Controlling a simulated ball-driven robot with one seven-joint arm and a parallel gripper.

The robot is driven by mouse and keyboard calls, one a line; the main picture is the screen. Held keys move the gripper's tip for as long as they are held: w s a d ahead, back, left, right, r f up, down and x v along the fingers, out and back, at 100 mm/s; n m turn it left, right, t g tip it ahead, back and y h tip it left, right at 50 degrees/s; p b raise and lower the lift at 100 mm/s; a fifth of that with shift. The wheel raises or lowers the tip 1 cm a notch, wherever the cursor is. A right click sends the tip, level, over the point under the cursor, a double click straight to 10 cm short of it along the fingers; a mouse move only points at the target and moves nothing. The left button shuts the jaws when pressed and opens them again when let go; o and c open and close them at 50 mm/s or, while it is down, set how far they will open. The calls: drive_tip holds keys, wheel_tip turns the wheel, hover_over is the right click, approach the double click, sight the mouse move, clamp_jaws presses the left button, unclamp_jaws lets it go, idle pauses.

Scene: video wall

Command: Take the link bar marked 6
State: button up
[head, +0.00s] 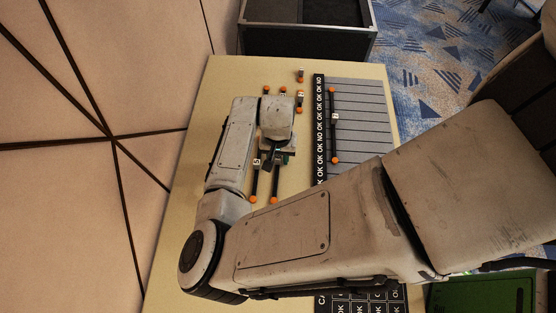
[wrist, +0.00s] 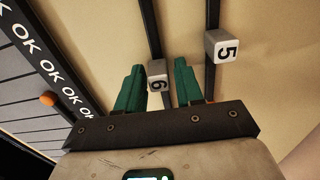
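The link bar marked 6 is a dark bar with a white block (wrist: 157,77) bearing the number, in the wrist view. The block sits between the two green fingers of my gripper (wrist: 158,66), with visible gaps on both sides, so my gripper is open around it. In the head view my gripper (head: 276,157) is over the table, mostly behind my arm. A dark bar with an orange end (head: 274,190) shows just below it; its number is hidden there.
The bar marked 5 (wrist: 220,46) lies close beside, right of my gripper; it also shows in the head view (head: 255,180). Another labelled bar (head: 334,140) lies on the grey slatted panel (head: 365,130), bordered by an OK strip (head: 319,125). Short orange-ended pieces (head: 300,101) lie farther up the table.

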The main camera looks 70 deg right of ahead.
clamp_jaws()
drive_tip(key=shift+r, duration=0.15)
